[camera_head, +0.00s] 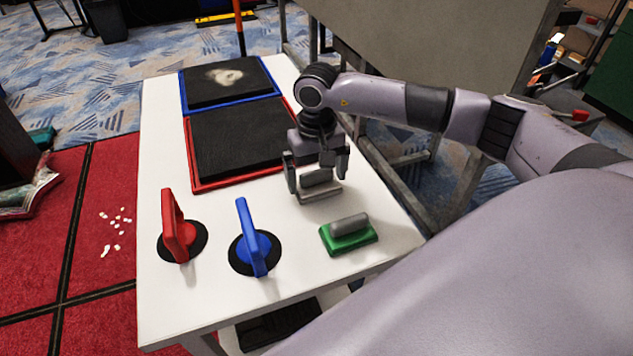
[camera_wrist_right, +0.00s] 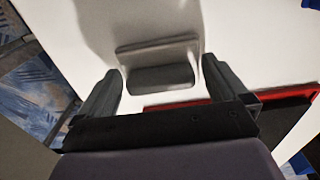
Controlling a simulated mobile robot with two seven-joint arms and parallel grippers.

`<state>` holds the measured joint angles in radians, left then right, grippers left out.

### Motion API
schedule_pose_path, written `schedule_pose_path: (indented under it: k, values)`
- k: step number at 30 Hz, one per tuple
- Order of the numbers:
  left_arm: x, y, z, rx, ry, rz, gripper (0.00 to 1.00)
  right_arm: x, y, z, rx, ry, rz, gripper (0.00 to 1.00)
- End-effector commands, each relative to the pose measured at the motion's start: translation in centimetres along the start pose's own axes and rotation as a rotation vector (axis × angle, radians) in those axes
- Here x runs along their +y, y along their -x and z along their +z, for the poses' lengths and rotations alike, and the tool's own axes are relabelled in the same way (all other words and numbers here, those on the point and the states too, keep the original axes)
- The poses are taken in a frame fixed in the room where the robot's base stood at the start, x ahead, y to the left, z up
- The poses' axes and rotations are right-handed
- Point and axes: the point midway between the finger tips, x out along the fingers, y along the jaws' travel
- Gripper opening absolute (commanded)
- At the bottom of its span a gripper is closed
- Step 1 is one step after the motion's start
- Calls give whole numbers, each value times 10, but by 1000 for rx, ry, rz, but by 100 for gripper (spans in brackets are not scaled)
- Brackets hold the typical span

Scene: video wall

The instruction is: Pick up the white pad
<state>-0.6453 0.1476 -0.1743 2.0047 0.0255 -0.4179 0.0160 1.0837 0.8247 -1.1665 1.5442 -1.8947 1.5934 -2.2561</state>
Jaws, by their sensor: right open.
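The white pad (camera_head: 320,194) lies on the white table beside the red-edged black panel. It has a grey handle (camera_head: 317,178) on top. My right gripper (camera_head: 317,180) is open above it, pointing down, with a finger on each side of the handle. In the right wrist view the white pad (camera_wrist_right: 157,48) and its grey handle lie ahead of the open right gripper (camera_wrist_right: 158,85), between the fingers' lines. Whether the fingers touch the handle cannot be told. My left gripper is not in view.
A green pad (camera_head: 349,236) with a grey handle sits in front on the table (camera_head: 165,300). A red suction cup (camera_head: 177,228) and a blue suction cup (camera_head: 252,240) stand to the left. Red-framed (camera_head: 235,140) and blue-framed (camera_head: 225,83) black panels lie behind.

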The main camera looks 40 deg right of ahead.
Motion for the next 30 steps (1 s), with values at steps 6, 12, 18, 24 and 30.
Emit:
schedule_pose_path:
  k: [6,12,18,24,30]
  values:
    - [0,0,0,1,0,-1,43,0,0,0,0,1,0,77]
    - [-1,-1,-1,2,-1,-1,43,0,1,0,1,1,0,62]
    - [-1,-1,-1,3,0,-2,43,0,3,0,1,0,0,62]
    - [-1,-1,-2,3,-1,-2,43,-1,22,-1,4,2,-2,62]
    - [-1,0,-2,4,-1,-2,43,0,68,-1,8,1,-2,62]
